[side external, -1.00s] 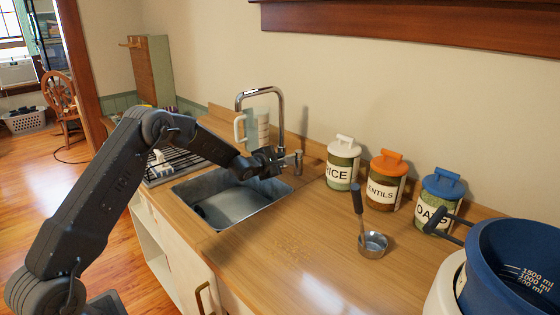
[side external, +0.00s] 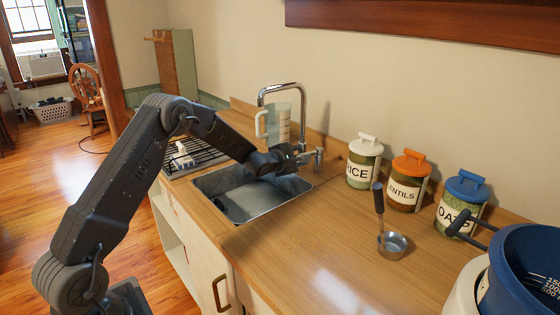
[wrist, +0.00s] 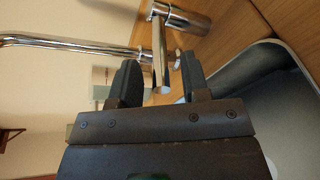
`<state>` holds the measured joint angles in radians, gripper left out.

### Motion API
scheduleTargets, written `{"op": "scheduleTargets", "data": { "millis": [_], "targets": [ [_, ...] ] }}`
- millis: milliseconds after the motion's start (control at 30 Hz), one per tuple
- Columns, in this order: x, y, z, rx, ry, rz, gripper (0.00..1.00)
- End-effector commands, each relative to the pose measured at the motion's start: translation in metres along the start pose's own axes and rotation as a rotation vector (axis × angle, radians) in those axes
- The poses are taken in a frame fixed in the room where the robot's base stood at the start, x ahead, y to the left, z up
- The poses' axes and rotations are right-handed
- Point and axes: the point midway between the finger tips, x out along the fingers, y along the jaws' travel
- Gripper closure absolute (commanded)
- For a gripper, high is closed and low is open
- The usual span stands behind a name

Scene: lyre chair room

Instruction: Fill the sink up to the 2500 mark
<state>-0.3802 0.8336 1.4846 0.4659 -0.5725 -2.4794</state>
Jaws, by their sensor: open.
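The metal sink (side external: 250,205) is set into the wooden counter; it has a grey interior, and I cannot make out a 2500 mark or a clear water level in it. The chrome faucet (side external: 298,88) arches over its back side, and its handle (side external: 318,158) stands at the sink's back right corner. My gripper (side external: 303,157) is over the sink's right back edge, close to the handle. In the wrist view my gripper (wrist: 160,80) is open, with the chrome lever (wrist: 159,55) showing between its fingers; contact is unclear.
A clear measuring jug (side external: 280,125) stands behind the sink by the faucet. Rice (side external: 364,165), lentils (side external: 405,185) and oats (side external: 462,205) jars line the wall. A ladle (side external: 391,243) and a marked blue pot (side external: 525,265) are at right. The counter's front middle is clear.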

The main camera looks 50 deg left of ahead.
Motion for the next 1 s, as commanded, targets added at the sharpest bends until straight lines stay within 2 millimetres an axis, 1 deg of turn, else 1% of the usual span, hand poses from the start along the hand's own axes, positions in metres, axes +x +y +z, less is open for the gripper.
{"op": "scheduleTargets", "data": {
  "millis": [400,600,767,1000],
  "targets": [
    [-0.078,0.002,0.0,0.0,0.001,0.002,0.58],
    [-0.107,0.001,0.0,0.001,0.001,0.002,0.58],
    [-0.119,0.0,0.0,0.0,0.0,0.001,0.58],
    [-0.121,0.0,0.0,0.001,0.0,0.001,0.58]
  ]
}}
